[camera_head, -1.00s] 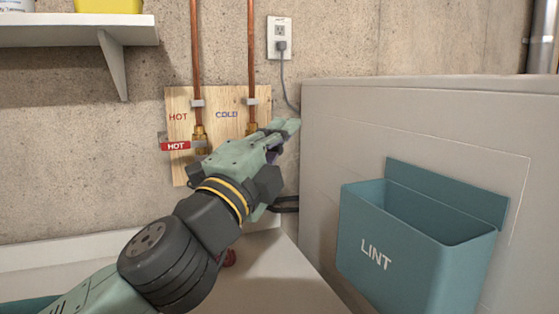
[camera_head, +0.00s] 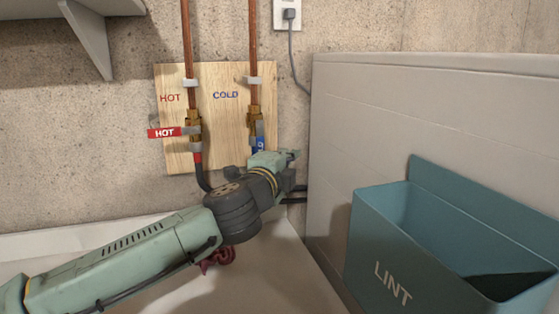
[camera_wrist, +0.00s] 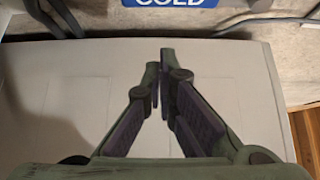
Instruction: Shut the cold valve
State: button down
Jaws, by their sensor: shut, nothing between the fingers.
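The cold valve (camera_head: 254,117) is a brass body on the right copper pipe, beside the word COLD on a wooden board. Its blue handle (camera_head: 260,144) hangs downward, in line with the pipe; its lower end is partly hidden behind my gripper. The blue COLD label (camera_wrist: 170,3) also shows at the top edge of the wrist view. My gripper (camera_head: 295,154) is just below and right of the blue handle, in front of the board's lower right corner. In the wrist view my gripper (camera_wrist: 160,70) has its fingers together and empty. I cannot tell whether it touches the handle.
The hot valve's red handle (camera_head: 172,132) points left across its pipe. A dark hose runs down below it. A white machine (camera_head: 330,130) with a teal LINT bin (camera_head: 385,250) stands close on the right. A shelf (camera_head: 100,8) is at upper left.

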aim_at(260, 143)
jog(key=a, duration=0.1)
jog(key=a+p, duration=0.1)
jog(key=a, duration=0.1)
jog(key=shift+w+p, duration=0.25)
jog(key=shift+p, duration=0.15)
